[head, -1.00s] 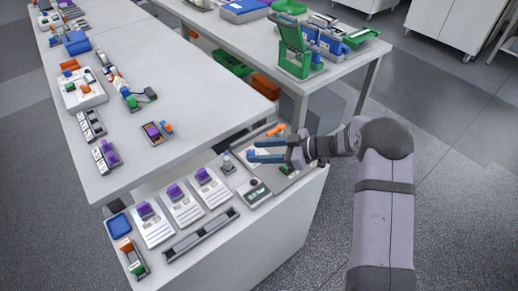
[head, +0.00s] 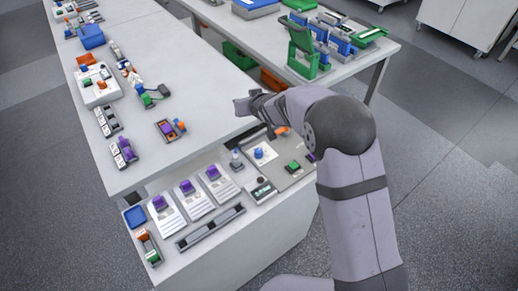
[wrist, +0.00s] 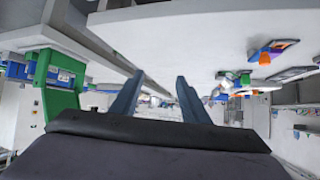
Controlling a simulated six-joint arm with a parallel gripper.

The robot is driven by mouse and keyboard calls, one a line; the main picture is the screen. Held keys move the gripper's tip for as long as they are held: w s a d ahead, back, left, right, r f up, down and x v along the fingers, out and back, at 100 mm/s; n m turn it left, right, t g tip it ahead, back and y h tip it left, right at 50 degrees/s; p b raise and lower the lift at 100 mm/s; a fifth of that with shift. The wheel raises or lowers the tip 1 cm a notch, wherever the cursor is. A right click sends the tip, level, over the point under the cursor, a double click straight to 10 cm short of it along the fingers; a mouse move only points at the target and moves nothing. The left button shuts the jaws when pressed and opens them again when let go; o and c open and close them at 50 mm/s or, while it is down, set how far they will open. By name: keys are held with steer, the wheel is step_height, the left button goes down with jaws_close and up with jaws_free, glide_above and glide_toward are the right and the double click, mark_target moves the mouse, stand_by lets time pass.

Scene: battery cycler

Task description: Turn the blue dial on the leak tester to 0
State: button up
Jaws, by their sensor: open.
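A small blue dial (head: 259,153) stands on a white plate on a grey panel, which looks like the leak tester (head: 288,179), on the lower bench in the head view. The dial's markings are too small to read. My gripper (wrist: 160,82) shows two blue fingers apart with nothing between them in the wrist view. In the head view the end of my arm is above and behind the dial, near the upper table's right edge, and the fingers are not clearly seen. I cannot make out the dial in the wrist view.
A green button (head: 293,167) and an orange part (head: 281,131) are near the dial. A small dark-screened device (head: 262,190) and white cards with purple blocks (head: 188,187) lie to the left. The upper table (head: 185,85) overhangs behind. A green fixture (head: 301,48) stands on the far table.

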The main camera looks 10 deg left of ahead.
steer(key=s+d+f+m+g+h, duration=0.2)
steer(key=s+d+f+g, duration=0.15)
steer(key=f, duration=0.25)
steer(key=n+g+h, duration=0.2)
glide_toward(259, 151)
steer(key=f, duration=0.1)
steer(key=shift+w+f, duration=0.3)
steer(key=shift+f, duration=0.1)
steer(key=shift+p+x, duration=1.2)
steer(key=shift+x, duration=2.35)
steer(key=shift+a, duration=0.15)
jaws_close()
